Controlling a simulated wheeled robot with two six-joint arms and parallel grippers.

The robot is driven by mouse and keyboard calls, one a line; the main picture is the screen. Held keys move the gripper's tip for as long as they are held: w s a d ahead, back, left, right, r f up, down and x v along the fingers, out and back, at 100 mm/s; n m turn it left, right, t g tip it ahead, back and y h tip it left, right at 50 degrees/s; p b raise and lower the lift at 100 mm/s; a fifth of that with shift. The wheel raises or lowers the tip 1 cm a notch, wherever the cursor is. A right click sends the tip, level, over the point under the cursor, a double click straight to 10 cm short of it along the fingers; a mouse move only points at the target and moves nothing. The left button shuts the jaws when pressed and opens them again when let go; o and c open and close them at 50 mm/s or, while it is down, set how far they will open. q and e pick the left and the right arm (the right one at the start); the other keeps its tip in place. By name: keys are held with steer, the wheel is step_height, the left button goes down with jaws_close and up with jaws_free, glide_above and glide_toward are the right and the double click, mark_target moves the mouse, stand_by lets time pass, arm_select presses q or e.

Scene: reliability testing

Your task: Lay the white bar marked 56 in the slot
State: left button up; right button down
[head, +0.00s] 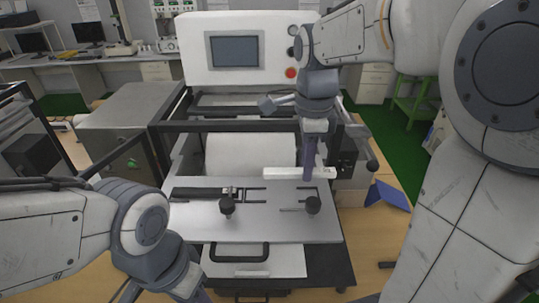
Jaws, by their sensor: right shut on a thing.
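A white bar (282,173) lies roughly level across my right gripper (309,172), just above the far right part of the metal plate (270,222). The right gripper points down and is shut on the bar. The gripper covers part of the bar, and no number can be read on it. The plate has a dark slot (190,194) at its left and narrow cut-outs toward its right; I cannot tell which is the bar's slot. My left gripper (190,288) is low at the left front, cut off by the lower edge, and its fingers are unclear.
Two black knobs (227,206) (312,205) stand up from the plate. A black handle (239,252) is at its front. A white roll (250,154) and the machine's screen panel (240,50) are behind. A blue piece (388,196) lies to the right.

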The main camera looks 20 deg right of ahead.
mark_target(290, 168)
steer(key=a, duration=0.1)
steer(key=w+a+f, duration=0.1)
steer(key=a+f+p, duration=0.1)
steer(key=shift+w, duration=0.25)
step_height(290, 168, down, 4)
steer(key=shift+a+r+p, duration=0.1)
steer(key=shift+r+p, duration=0.05)
steer(key=shift+p, duration=0.5)
steer(key=shift+f, duration=0.2)
steer(key=shift+f, duration=0.25)
steer(key=c, duration=0.7)
jaws_free()
steer(key=shift+r, duration=0.1)
steer(key=shift+r, duration=0.1)
